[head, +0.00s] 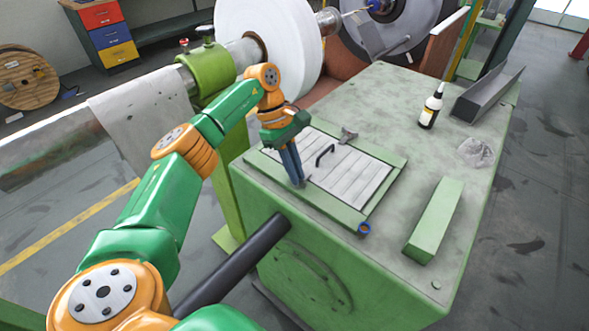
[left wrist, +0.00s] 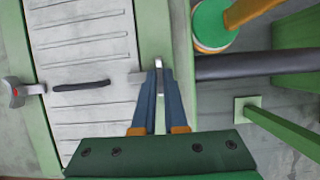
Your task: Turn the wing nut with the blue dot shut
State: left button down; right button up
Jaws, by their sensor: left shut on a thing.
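My left gripper (head: 298,182) points down at the near left edge of the ribbed light cover (head: 340,172) on the green cabinet top. Its blue fingers are shut on a small grey metal piece at the cover's edge, taken to be the wing nut (left wrist: 160,64). The fingers hide most of it, and no blue dot shows. A second wing nut (head: 348,135) stands at the opposite edge of the cover; in the left wrist view it carries a red mark (left wrist: 14,92). A dark handle (head: 325,154) lies on the cover between them. My right gripper is out of view.
A small blue ring (head: 364,228) lies at the cover frame's near corner. A green bar (head: 434,220), a bottle (head: 431,107), a crumpled cloth (head: 475,152) and a grey channel (head: 488,92) sit on the cabinet top.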

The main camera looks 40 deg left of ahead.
aim_at(289, 179)
pick_arm(q)
jog(key=shift+f, duration=0.1)
jog(key=c, duration=1)
grip_release()
jog(key=shift+d, duration=0.1)
jog(key=shift+o, duration=0.2)
jog(key=shift+a+r, duration=0.2)
jog(key=shift+r, duration=0.3)
jog(key=v, duration=0.5)
jog(key=shift+d+r, duration=0.15)
jog(key=shift+d, duration=0.05)
jog(key=shift+a+r, duration=0.3)
jog(key=shift+r, duration=0.1)
jog(key=shift+r, duration=0.1)
